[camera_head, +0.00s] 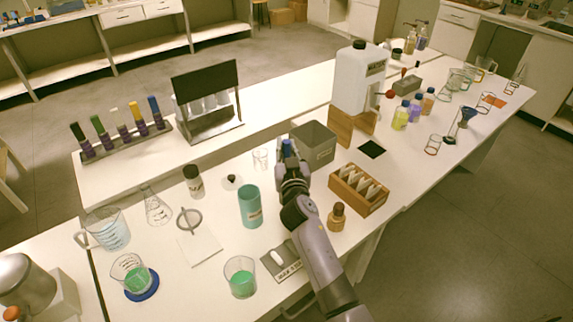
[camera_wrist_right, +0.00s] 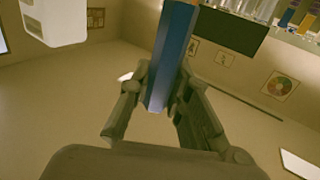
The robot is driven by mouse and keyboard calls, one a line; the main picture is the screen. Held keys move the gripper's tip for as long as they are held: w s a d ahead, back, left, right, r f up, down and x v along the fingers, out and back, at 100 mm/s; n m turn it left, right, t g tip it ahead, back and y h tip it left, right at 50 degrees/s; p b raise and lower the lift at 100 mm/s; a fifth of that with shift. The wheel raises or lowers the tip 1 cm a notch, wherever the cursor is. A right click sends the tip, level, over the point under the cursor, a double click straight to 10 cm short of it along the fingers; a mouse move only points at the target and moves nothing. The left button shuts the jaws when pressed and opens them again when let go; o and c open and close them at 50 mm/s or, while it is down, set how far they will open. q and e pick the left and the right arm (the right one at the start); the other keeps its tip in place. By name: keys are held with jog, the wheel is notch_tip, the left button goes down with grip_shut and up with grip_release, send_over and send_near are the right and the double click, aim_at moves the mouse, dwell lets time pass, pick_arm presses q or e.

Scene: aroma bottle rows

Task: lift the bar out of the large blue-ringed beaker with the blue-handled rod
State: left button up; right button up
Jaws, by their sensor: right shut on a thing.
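The blue-ringed beaker (camera_head: 128,265) holds green liquid and stands on a blue ring (camera_head: 143,289) at the front left of the table. I cannot make out a bar inside it. My right gripper (camera_head: 288,162) is far to the right of this beaker, beside the grey bin. It is shut on the blue handle of the rod (camera_head: 286,147), which also shows between the fingers (camera_wrist_right: 165,100) in the right wrist view (camera_wrist_right: 174,70). The rod's lower end is hidden. My left gripper is not in view.
A second beaker of green liquid (camera_head: 240,284) stands beside a grey labelled plate (camera_head: 290,271) with a white oval piece. A teal cylinder (camera_head: 250,207), a measuring jug (camera_head: 108,232), a flask (camera_head: 156,208) and a grey bin (camera_head: 322,150) stand around. A wooden box (camera_head: 358,198) is at right.

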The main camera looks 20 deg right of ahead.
grip_shut()
jog(key=shift+r, duration=0.7)
notch_tip(320, 180, up, 6)
jog(key=shift+r+p, duration=0.25)
jog(key=shift+p, duration=0.65)
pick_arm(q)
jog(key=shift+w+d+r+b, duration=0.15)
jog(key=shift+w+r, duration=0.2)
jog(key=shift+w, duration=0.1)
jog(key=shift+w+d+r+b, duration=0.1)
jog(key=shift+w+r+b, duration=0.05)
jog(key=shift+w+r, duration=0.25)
pick_arm(e)
notch_tip(320, 180, up, 12)
